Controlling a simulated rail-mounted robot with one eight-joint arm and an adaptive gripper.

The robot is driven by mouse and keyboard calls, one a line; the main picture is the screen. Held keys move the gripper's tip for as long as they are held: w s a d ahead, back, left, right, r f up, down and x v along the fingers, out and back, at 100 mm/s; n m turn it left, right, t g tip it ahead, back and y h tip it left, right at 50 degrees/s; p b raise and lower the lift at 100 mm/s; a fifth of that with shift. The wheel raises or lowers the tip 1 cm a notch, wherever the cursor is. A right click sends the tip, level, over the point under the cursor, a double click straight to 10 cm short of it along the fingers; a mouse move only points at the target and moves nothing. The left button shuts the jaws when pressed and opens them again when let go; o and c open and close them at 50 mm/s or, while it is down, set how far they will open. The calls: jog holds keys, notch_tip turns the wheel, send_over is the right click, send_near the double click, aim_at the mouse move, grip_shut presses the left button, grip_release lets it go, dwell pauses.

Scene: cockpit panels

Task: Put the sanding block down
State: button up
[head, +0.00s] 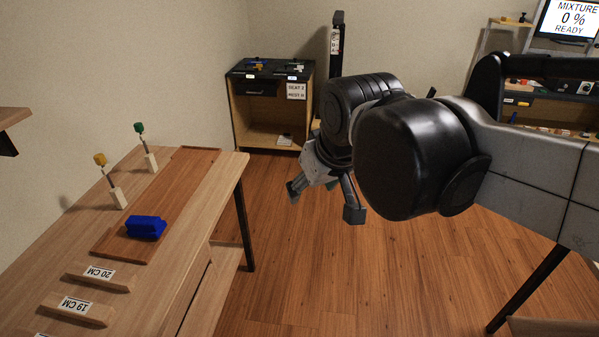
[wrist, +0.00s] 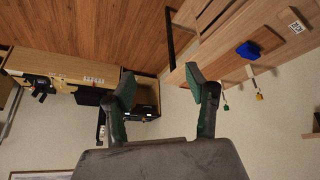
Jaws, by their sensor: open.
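The blue sanding block (head: 146,227) rests on a darker brown board (head: 125,241) on the wooden table at the left. It also shows in the wrist view (wrist: 248,50), at the upper right. My gripper (head: 326,203) is open and empty, over the floor to the right of the table, well apart from the block. In the wrist view, its two fingers (wrist: 166,88) are spread with nothing between them.
Two upright levers, one yellow-topped (head: 101,160) and one green-topped (head: 139,129), stand along the table's wall side. Wooden blocks labelled 20 CM (head: 99,277) and 19 CM (head: 75,307) lie nearer. A cabinet (head: 270,105) stands at the back. The floor between is clear.

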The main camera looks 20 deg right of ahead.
jog(key=s+d+f+m+t, duration=0.1)
jog(key=s+d+f+m, duration=0.1)
jog(key=s+f, duration=0.3)
jog(key=shift+s+d+f+h, duration=0.15)
jog(key=shift+s+d+h, duration=0.15)
jog(key=shift+s+d, duration=0.65)
jog(key=shift+s+a, duration=0.15)
jog(key=shift+a, duration=0.05)
dwell(1.7)
